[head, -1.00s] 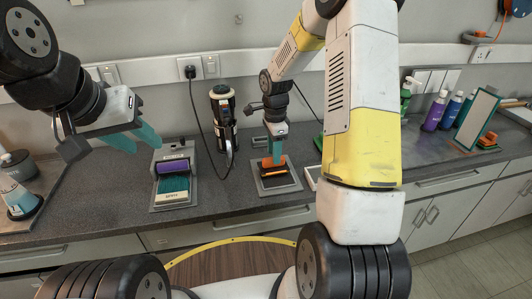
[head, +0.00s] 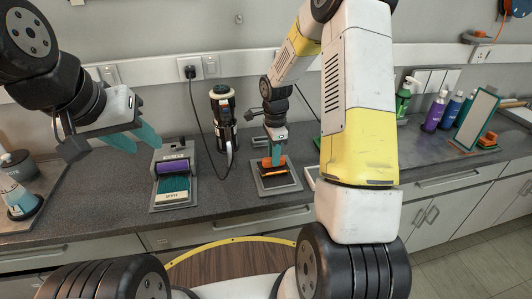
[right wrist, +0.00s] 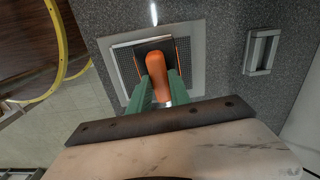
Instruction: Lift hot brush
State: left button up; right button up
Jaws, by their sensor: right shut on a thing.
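An orange-handled tool with a flat dark head (right wrist: 158,68), apparently the hot brush, is at a grey plate (right wrist: 195,30) on the counter. In the head view its orange part (head: 267,162) shows below my right gripper (head: 273,156). In the right wrist view the teal fingers of my right gripper (right wrist: 161,92) are shut on the orange handle, one on each side. The head lies over the plate; I cannot tell whether it touches it. My left gripper (head: 113,150) is open and empty above the counter at the left.
A stand with a purple roller (head: 172,167) is left of the plate. A black cylinder (head: 222,112) with a cord plugged into the wall stands behind. A framed mirror (head: 477,120) and several bottles are at the right. A grey handle-like fitting (right wrist: 262,51) is beside the plate.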

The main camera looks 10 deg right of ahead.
grip_shut()
jog(key=shift+r, duration=0.2)
jog(key=shift+r, duration=3.35)
